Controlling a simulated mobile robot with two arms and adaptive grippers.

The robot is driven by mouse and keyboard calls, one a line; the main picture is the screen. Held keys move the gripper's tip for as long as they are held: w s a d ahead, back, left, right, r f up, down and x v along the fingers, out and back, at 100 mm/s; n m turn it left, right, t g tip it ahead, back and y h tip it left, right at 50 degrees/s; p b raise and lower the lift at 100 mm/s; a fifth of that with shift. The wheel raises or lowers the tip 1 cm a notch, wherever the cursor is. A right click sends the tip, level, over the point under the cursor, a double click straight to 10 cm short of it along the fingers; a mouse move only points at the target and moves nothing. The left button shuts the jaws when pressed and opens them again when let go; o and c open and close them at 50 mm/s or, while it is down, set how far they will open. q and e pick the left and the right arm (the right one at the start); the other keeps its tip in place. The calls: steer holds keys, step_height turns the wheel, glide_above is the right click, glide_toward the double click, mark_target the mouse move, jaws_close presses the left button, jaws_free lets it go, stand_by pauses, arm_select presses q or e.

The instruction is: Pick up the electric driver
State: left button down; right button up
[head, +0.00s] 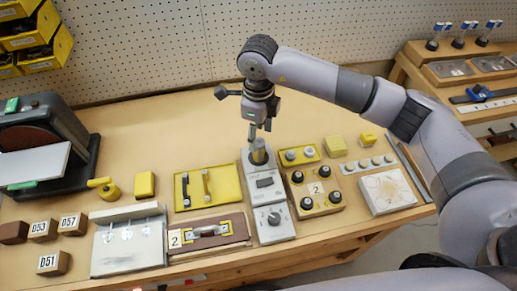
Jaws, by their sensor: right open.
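A grey control unit (270,205) with a small display and a dial stands near the middle of the bench. A short dark grey cylinder (258,152) stands upright at its back end; it may be the electric driver in a holder, but I cannot tell for sure. A small yellow tool-like piece (103,189) lies at the left. My right gripper (260,129) is open, pointing down just above the cylinder; I cannot tell whether its fingertips touch it. My left gripper is not in view.
Close by are a yellow tray (209,204) with two handles, a red-brown board (207,242) and a wooden block with black knobs (316,212). A sander-like machine (40,150) stands at the left. The bench's back left is clear before the pegboard (160,60).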

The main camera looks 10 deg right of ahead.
mark_target(259, 142)
step_height(259, 142, down, 4)
steer(key=shift+r+p, duration=0.1)
steer(key=shift+p, duration=0.8)
steer(key=shift+f, duration=0.35)
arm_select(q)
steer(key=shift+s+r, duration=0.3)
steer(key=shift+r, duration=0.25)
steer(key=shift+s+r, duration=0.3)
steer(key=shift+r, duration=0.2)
arm_select(e)
steer(key=shift+f, duration=0.25)
steer(key=shift+c, duration=0.5)
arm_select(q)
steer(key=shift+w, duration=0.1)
arm_select(e)
jaws_close()
